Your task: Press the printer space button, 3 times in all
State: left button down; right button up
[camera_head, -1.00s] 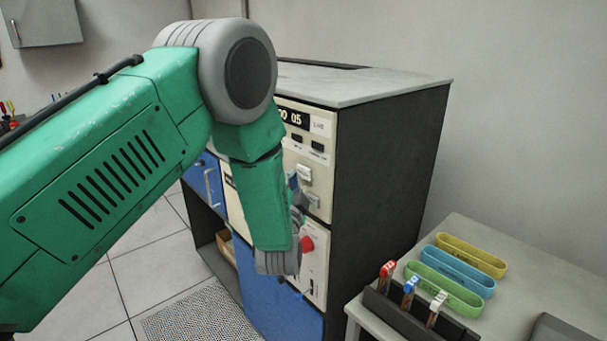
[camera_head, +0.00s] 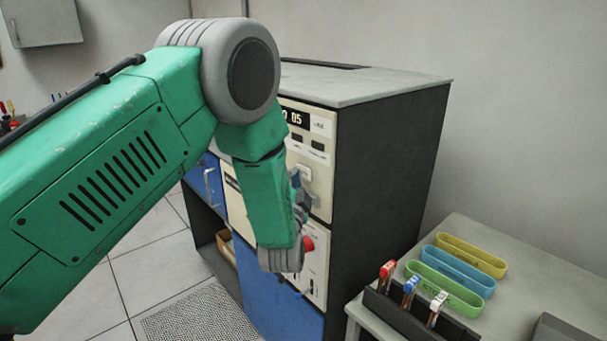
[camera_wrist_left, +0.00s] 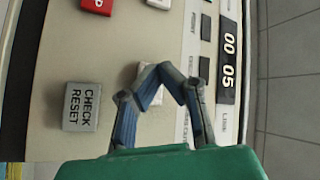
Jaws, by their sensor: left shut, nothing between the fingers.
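The machine's cream front panel (camera_wrist_left: 75,33) carries a counter display (camera_wrist_left: 228,62) reading 00 05. My left gripper (camera_wrist_left: 160,72) is shut and empty, its fingers meeting in front of a pale key (camera_wrist_left: 150,94). The fingers cover most of that key, so its label and whether they touch it cannot be told. No label for the space button can be read. In the head view my left gripper (camera_head: 302,196) is at the panel, largely hidden by my green arm, just below a pale key (camera_head: 304,172). My right gripper is out of view.
A grey CHECK RESET key (camera_wrist_left: 82,107) and a red key (camera_wrist_left: 97,5) are close by. Another white key (camera_wrist_left: 158,3) is at the wrist view's top edge. A side table (camera_head: 530,290) at right holds coloured loops and a dark rack (camera_head: 410,318).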

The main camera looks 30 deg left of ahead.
pick_arm(q)
jog(key=shift+w+d, duration=0.2)
jog(key=shift+w, duration=0.2)
dwell(0.8)
jog(key=shift+s, duration=0.1)
jog(key=shift+s+a, duration=0.3)
jog(key=shift+s, duration=0.4)
jog(key=shift+s+a+p, duration=0.15)
jog(key=shift+s+a, duration=0.15)
jog(key=shift+s, duration=0.45)
jog(key=shift+s+a+p, duration=0.15)
jog(key=shift+s+a, duration=0.2)
jog(key=shift+s, duration=0.45)
jog(key=shift+s+a+p, duration=0.15)
jog(key=shift+s+a, duration=0.15)
jog(key=shift+s, duration=0.45)
dwell(0.4)
